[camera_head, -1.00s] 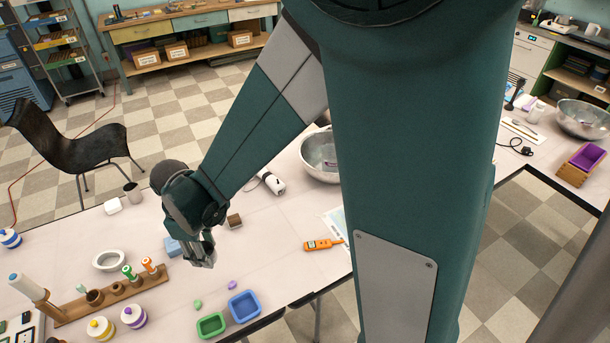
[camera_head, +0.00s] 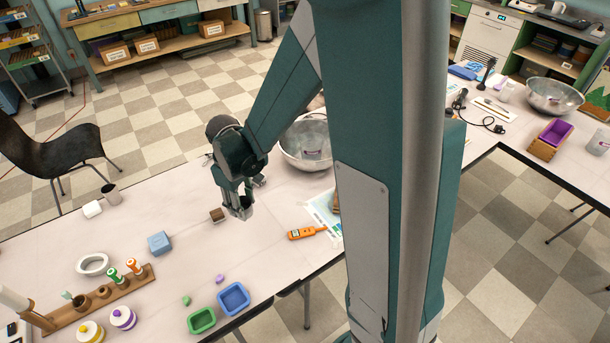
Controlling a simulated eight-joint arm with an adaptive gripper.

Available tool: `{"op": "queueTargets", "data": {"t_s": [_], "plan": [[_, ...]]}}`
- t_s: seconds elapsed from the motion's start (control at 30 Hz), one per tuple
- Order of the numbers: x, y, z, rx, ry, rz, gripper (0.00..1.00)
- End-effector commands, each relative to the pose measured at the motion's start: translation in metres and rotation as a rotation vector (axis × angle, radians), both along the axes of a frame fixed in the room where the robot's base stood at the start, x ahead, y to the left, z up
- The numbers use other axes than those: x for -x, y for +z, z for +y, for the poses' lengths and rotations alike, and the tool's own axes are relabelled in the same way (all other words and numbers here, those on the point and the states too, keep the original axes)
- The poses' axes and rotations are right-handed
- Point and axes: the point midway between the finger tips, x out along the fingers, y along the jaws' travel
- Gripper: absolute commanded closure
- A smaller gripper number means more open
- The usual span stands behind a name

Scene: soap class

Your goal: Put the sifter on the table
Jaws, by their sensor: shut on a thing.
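My gripper (camera_head: 243,207) points down over the middle of the long pale table (camera_head: 190,262), just right of a small brown block (camera_head: 217,215). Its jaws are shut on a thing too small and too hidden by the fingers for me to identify. I cannot pick out the sifter for certain. A pale ring-shaped dish (camera_head: 93,264) lies on the table at left.
A blue block (camera_head: 160,243), an orange meter (camera_head: 307,233), a green tray (camera_head: 201,320) and a blue tray (camera_head: 233,298) are on the table. Bare tabletop lies between the blue block and the meter.

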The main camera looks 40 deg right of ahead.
Motion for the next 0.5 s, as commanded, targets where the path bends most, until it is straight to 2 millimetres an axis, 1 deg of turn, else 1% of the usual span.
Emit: {"op": "queueTargets", "data": {"t_s": [0.03,0.2,0.4,0.5], "plan": [[-0.001,0.001,-0.012,0.000,-0.024,0.000,0.76],[-0.002,0.001,-0.048,-0.001,-0.102,0.000,0.76],[-0.001,0.001,-0.081,-0.001,-0.175,0.001,0.76],[0.000,0.001,-0.092,-0.001,-0.199,0.001,0.76]]}}
